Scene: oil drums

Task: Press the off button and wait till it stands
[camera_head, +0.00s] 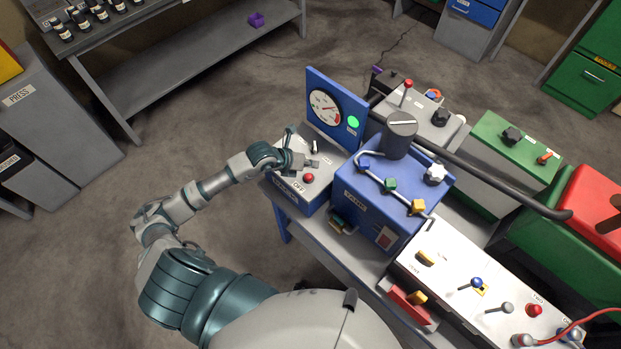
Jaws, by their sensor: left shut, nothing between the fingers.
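The red off button (308,178) sits on top of a grey and blue box (291,190), beside a label reading OFF. My left gripper (312,163) is shut and empty over the same box top, just behind the button in the picture. I cannot tell whether a fingertip touches the box top. A blue panel with a round dial gauge (324,107) stands upright behind the box, and a green light (354,121) glows on it. My right gripper is out of view.
A blue valve box (388,205) with colored knobs stands right of the button box. A white control panel (470,275) with levers lies at the lower right. A dark pipe (490,180) crosses the right side. A grey shelf (190,62) stands at the upper left. Open floor lies at left.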

